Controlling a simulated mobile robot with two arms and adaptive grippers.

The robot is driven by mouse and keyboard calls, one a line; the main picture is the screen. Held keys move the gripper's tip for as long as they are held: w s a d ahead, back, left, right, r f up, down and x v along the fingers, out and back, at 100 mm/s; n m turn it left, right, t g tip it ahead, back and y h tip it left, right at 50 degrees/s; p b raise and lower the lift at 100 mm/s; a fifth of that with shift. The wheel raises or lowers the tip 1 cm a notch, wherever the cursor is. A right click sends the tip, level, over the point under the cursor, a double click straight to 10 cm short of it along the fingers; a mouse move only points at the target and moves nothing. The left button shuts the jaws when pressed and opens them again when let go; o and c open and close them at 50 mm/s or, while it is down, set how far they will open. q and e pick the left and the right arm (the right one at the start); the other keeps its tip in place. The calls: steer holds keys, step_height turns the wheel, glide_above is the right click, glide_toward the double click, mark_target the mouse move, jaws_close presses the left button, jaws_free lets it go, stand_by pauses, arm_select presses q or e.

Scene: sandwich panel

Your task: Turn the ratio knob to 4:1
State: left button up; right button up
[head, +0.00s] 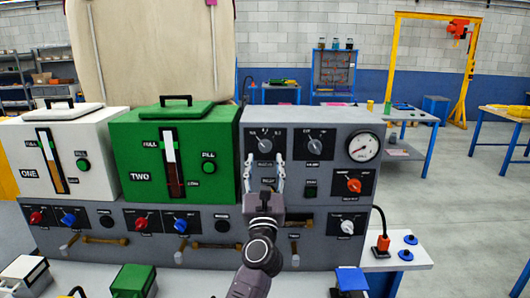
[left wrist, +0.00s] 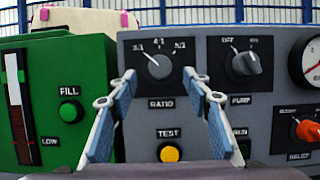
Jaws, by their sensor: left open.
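The ratio knob (head: 265,145) is a dark grey dial on the grey panel (head: 228,260), right of the green unit. In the left wrist view the ratio knob (left wrist: 159,66) sits under small scale marks, with the RATIO label below it. Its white pointer line leans up and left, towards the left mark. My left gripper (head: 266,160) is open and empty, its fingers pointing at the panel just below the knob. In the left wrist view my left gripper's fingertips (left wrist: 160,82) lie either side of the knob's lower part. Contact cannot be told. My right gripper is not in view.
The pump knob (left wrist: 243,63) is right of the ratio knob. A yellow TEST button (left wrist: 169,152) lies below, between the fingers. The green unit (head: 178,150) stands out at left. A gauge (head: 364,147) and orange relief knob (head: 354,185) are at right.

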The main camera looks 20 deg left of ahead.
mark_target(264, 149)
arm_select(q)
steer(key=shift+x, duration=2.2)
steer(key=shift+f, duration=0.1)
steer(key=c, duration=1.2)
steer(key=shift+o, duration=0.2)
steer(key=shift+m+p, duration=0.6)
steer(key=shift+p, duration=0.2)
steer(key=m+h+p, duration=0.1)
steer(key=m+p, duration=0.1)
steer(key=m+h+p, duration=0.2)
steer(key=m+p, duration=0.1)
steer(key=m+h+p, duration=0.2)
steer(key=m+p, duration=0.1)
steer(key=shift+s+a+r, duration=0.1)
steer(key=shift+a+r, duration=0.2)
steer(key=shift+r, duration=0.05)
steer(key=shift+a+f+m+h+p, duration=0.15)
steer(key=shift+m+h+p, duration=0.45)
steer(key=shift+m+p, duration=0.95)
steer(key=shift+m, duration=0.25)
